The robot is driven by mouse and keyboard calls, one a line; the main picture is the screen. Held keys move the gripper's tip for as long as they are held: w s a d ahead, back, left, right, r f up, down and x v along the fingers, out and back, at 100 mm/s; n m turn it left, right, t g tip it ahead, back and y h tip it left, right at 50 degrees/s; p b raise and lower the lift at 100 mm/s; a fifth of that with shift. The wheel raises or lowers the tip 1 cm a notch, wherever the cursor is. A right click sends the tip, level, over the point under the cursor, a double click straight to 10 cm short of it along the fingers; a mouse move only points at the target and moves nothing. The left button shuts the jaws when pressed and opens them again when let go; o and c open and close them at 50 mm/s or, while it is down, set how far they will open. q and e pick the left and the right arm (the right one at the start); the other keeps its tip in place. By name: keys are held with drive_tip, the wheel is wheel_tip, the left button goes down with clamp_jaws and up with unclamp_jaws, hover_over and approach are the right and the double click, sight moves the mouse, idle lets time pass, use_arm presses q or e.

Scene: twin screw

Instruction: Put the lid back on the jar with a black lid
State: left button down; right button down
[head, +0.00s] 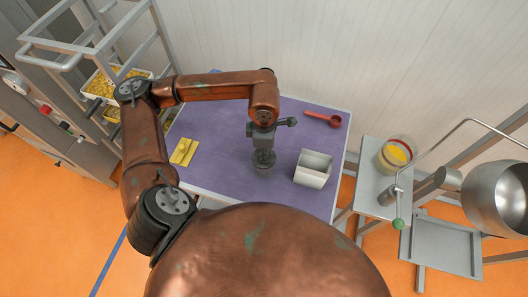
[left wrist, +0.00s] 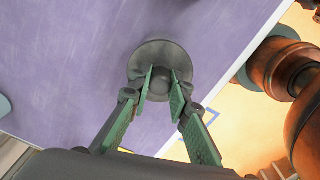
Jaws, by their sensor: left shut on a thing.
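My left gripper (head: 264,147) points down over the middle of the purple table. In the left wrist view its two green-padded fingers (left wrist: 165,92) are shut on the knob of a dark grey round lid (left wrist: 148,52). In the head view a dark round piece (head: 264,162) shows right below the fingers. I cannot tell whether this is the lid alone or the lid with the jar under it. No separate open jar can be made out. My right gripper is in neither view.
The purple table (head: 222,128) holds a yellow board with a small lump (head: 184,150) at left, a white open bin (head: 312,171) at right and a red scoop (head: 324,118) behind. A grey side stand bears a bowl (head: 394,157).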

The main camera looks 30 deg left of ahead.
use_arm(q)
drive_tip(key=c, duration=1.7)
unclamp_jaws()
drive_tip(key=shift+o, duration=0.2)
drive_tip(key=o, duration=0.4)
drive_tip(key=shift+r, duration=0.1)
drive_tip(key=shift+r+p, duration=1.5)
drive_tip(key=shift+r, duration=1.9)
